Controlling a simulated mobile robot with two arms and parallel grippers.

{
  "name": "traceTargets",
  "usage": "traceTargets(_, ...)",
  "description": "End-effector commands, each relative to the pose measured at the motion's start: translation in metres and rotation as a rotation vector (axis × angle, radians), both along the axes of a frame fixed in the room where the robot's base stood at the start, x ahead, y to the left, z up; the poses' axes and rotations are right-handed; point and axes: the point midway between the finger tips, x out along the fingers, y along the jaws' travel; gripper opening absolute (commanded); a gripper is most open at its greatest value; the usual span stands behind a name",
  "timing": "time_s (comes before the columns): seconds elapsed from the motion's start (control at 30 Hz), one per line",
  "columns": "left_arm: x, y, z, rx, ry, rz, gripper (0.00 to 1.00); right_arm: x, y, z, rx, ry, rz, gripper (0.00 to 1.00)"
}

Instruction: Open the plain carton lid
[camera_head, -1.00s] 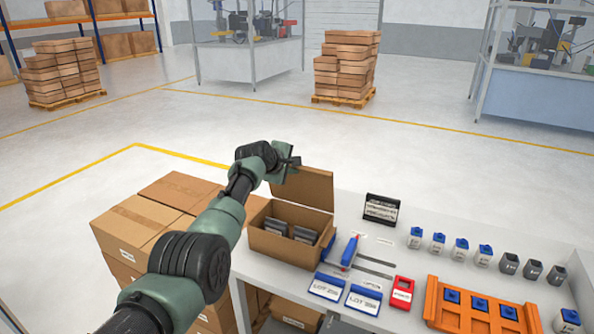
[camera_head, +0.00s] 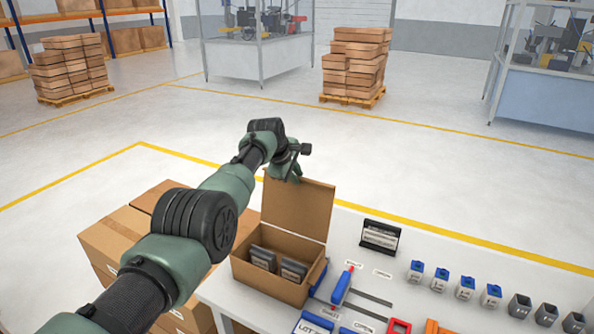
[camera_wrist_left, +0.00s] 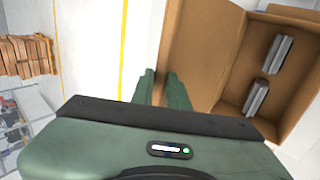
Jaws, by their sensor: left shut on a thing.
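The plain carton (camera_head: 275,282) is an open brown box on the table, with dark grey parts (camera_head: 262,258) inside. Its lid (camera_head: 298,210) stands up steeply from the box's far side. My left gripper (camera_head: 293,174) is at the lid's top edge and is shut on it. In the left wrist view the two green fingers (camera_wrist_left: 162,88) are either side of the lid's edge, and the lid (camera_wrist_left: 205,50) and open carton (camera_wrist_left: 240,100) lie to their right. The fingertips are partly hidden in the head view. My right gripper is not in view.
A black card holder (camera_head: 380,238), a blue-and-red tool (camera_head: 342,287) and several small blue-topped containers (camera_head: 466,288) stand right of the carton. Larger closed cartons (camera_head: 120,240) are stacked left of the table. Open floor lies beyond the lid.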

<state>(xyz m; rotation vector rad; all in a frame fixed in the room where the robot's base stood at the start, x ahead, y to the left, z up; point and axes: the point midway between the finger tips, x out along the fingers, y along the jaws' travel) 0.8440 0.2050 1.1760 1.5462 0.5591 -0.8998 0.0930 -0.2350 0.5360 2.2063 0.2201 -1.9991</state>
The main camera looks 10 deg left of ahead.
Motion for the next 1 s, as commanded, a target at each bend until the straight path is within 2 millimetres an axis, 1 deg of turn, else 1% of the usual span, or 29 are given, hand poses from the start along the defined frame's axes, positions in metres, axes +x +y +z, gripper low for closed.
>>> traceTargets(0.03,-0.0006,0.0005,0.0025,0.002,0.005,0.001,0.0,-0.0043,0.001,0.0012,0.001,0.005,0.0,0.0)
traceTargets(0.17,-0.0023,0.0003,0.0014,0.005,0.016,0.001,0.0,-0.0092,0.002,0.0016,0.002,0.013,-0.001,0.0)
traceTargets(0.6,-0.0028,0.0006,0.0008,0.006,0.019,0.001,0.0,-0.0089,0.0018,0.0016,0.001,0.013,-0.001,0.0)
traceTargets(0.63,-0.0028,0.0006,0.001,0.006,0.019,0.001,0.21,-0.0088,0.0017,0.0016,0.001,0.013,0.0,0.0)
traceTargets(0.67,-0.0027,0.0005,0.0009,0.006,0.019,0.001,0.29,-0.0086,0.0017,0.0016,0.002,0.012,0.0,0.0)
traceTargets(0.7,-0.0028,0.0006,0.0008,0.006,0.019,0.001,0.35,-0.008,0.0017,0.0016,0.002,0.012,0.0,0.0)
traceTargets(1.0,-0.003,0.0001,0.0001,0.006,0.02,0.001,0.35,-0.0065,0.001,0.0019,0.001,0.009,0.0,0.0)
